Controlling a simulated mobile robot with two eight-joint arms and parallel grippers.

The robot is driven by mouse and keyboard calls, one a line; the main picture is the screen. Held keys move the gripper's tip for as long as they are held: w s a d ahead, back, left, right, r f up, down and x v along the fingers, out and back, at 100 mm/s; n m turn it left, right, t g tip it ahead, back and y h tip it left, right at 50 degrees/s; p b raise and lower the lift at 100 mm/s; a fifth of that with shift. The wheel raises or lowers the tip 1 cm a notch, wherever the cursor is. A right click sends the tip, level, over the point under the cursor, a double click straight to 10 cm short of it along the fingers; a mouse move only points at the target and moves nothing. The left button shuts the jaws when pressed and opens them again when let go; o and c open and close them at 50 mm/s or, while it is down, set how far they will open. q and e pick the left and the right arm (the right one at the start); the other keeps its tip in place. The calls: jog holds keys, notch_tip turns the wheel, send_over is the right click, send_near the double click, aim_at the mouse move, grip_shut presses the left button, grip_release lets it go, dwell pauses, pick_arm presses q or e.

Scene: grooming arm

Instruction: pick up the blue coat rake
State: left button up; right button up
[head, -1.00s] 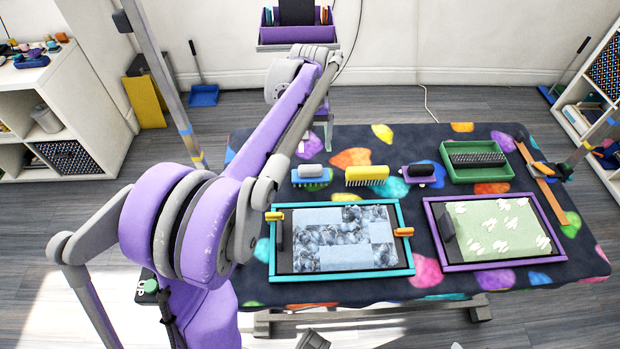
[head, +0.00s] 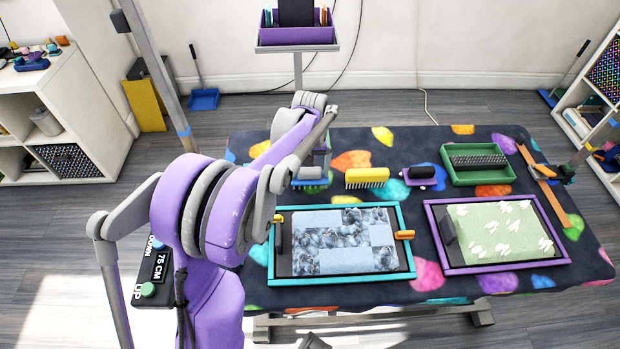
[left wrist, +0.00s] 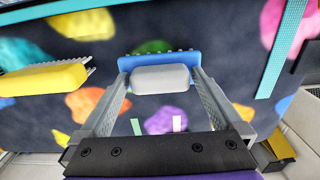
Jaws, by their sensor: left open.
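The blue coat rake (head: 308,183) lies on the patterned table in the head view, its grey handle on top and partly hidden by my gripper. My left gripper (head: 320,160) is over it at the table's back left. In the left wrist view the rake (left wrist: 127,65) lies crosswise ahead, its teeth pointing to the top. The open left gripper (left wrist: 161,78) has one finger at each end of the grey handle (left wrist: 161,79). I cannot tell whether the fingers touch it. My right gripper is not in view.
A yellow rake (head: 367,178) lies just right of the blue one, then a purple brush (head: 421,174) and a green tray (head: 480,178). A teal-framed board (head: 412,250) and a purple-framed board (head: 434,240) lie in front. A pole stands behind.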

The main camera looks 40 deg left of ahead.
aim_at(310, 169)
pick_arm(q)
jog(key=c, duration=1.2)
jog(key=shift+r, duration=0.1)
notch_tip(310, 169, up, 10)
jog(key=shift+f+p, duration=0.1)
jog(key=shift+p, duration=0.45)
